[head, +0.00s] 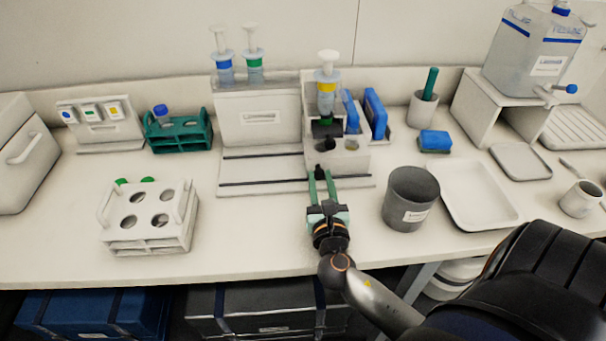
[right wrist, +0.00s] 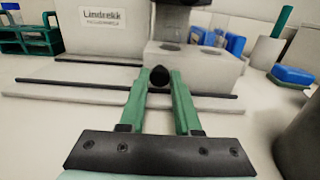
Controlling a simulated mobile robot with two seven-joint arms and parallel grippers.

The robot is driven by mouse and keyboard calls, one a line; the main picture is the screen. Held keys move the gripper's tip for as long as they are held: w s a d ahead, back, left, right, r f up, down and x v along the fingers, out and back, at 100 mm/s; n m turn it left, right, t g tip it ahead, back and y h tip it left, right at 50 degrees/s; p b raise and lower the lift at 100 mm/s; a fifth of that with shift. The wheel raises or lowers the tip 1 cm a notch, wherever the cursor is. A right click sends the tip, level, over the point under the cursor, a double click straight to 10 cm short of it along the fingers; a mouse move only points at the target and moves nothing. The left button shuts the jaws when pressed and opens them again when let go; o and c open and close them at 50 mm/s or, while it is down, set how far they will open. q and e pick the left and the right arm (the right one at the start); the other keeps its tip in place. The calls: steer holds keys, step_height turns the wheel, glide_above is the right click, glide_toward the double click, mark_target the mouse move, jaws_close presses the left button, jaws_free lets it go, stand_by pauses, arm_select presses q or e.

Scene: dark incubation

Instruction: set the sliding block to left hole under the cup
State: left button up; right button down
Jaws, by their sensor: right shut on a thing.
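The white sliding block (head: 350,163) sits on a pale base with dark rails, at the middle of the bench. Two round openings show in its top; it also shows in the right wrist view (right wrist: 195,68). A clear syringe-like vessel with a yellow band (head: 327,92) stands upright above the block's left part, over a black and green fitting (head: 326,127). I cannot tell whether this is the cup or whether it lines up exactly with the left hole. My right gripper (head: 320,180) has its green fingers closed around a black knob (right wrist: 160,77) at the block's front. My left gripper is out of view.
A grey beaker (head: 411,200) and a white tray (head: 478,195) stand right of my right gripper. A white holed rack (head: 150,235) stands at front left, a green rack (head: 180,135) behind it. Blue pieces (head: 375,113) stand behind the block.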

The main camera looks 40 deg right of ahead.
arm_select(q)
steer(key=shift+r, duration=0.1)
arm_select(e)
steer(key=shift+s+d, duration=0.15)
steer(key=shift+d, duration=0.2)
steer(key=c, duration=0.6)
jaws_free()
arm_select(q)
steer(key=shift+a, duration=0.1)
